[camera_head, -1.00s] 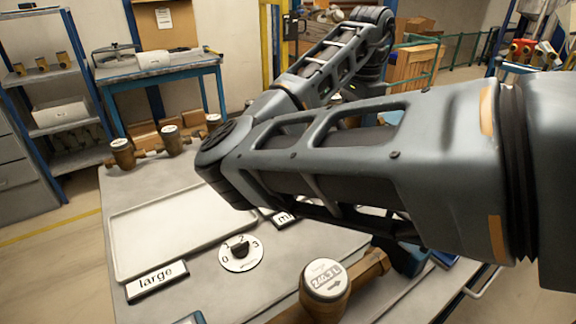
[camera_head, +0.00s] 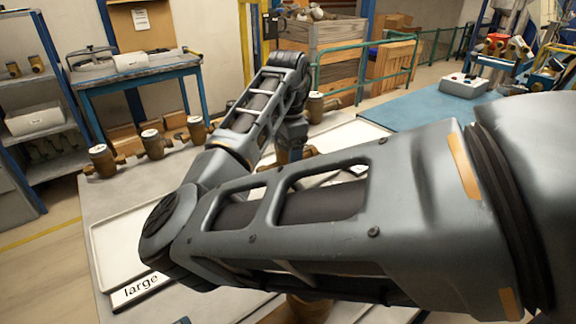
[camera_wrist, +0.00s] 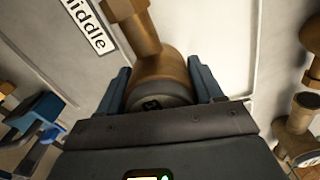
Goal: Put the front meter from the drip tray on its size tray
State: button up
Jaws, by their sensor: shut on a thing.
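My gripper (camera_wrist: 160,88) is shut on a brass meter (camera_wrist: 150,72), with a blue finger on each side of its round body. A pipe end of the meter points up in the wrist view. The held meter lies over a pale tray surface (camera_wrist: 215,30) beside the "middle" label (camera_wrist: 88,25); I cannot tell whether it touches. In the head view my gripper (camera_head: 292,145) is mostly hidden by my arm, with a bit of brass (camera_head: 303,155) beside it. Another brass piece (camera_head: 308,306) shows below my forearm, mostly hidden.
The large tray (camera_head: 103,240) is empty where visible, with its "large" label (camera_head: 140,288) in front. Several brass meters (camera_head: 152,143) stand along the bench's back edge; some show at the right of the wrist view (camera_wrist: 300,125).

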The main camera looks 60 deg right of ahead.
jog(key=shift+f, duration=1.4)
jog(key=shift+f, duration=0.15)
jog(key=o, duration=1.7)
jog(key=shift+c, duration=0.2)
notch_tip(320, 180, up, 12)
jog(key=shift+r, duration=0.1)
